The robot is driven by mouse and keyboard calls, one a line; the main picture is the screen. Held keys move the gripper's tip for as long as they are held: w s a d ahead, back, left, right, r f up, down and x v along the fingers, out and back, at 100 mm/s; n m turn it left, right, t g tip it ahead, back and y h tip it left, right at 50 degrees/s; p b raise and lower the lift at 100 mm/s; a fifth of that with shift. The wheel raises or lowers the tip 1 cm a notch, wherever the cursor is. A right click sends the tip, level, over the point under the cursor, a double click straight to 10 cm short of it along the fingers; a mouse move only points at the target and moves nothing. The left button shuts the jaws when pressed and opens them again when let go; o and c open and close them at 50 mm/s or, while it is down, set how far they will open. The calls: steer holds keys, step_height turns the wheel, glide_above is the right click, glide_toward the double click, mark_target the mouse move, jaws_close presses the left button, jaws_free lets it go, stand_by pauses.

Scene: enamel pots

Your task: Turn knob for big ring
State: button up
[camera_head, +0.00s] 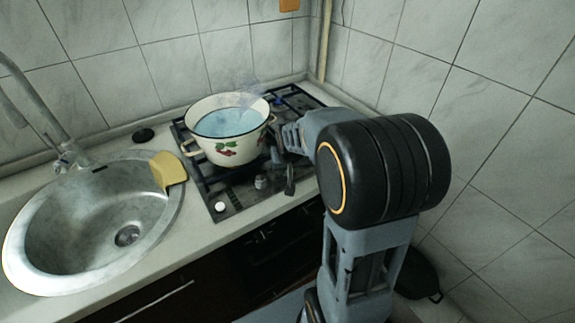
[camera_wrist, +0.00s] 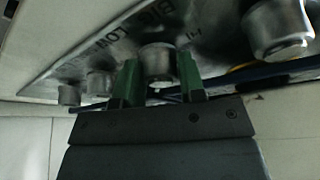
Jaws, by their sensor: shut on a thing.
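My gripper (camera_wrist: 158,82) is shut on a grey metal knob (camera_wrist: 157,60), with one green finger on each side of it in the wrist view. The lettering "BIG", "LOW" and "HI" (camera_wrist: 148,25) shows on the panel around this knob. In the head view my arm reaches in from the right to the front of the gas hob (camera_head: 228,203), and my fingers are partly hidden there. A cream enamel pot (camera_head: 230,149) with a fruit print and blue liquid stands on the hob, with faint vapour above it.
Other knobs (camera_wrist: 278,28) stand close on both sides of my gripper in the wrist view. A steel sink (camera_head: 62,235) with a yellow cloth (camera_head: 168,169) on its rim is left of the hob. Tiled walls (camera_head: 505,130) close in behind and on the right.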

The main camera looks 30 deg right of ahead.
stand_by(0.5)
steer(key=o, duration=0.9)
steer(key=p+v, duration=0.1)
steer(key=v, duration=1.2)
steer(key=shift+s+r, duration=0.15)
steer(key=shift+r, duration=0.2)
steer(key=shift+a, duration=0.1)
steer(key=s+a+n+y+p, duration=0.1)
steer(key=s+a+n+p, duration=0.2)
steer(key=s+a+p, duration=0.2)
steer(key=s+a, duration=0.3)
steer(key=s, duration=0.3)
steer(key=shift+f+g, duration=0.25)
steer(key=shift+g, duration=0.05)
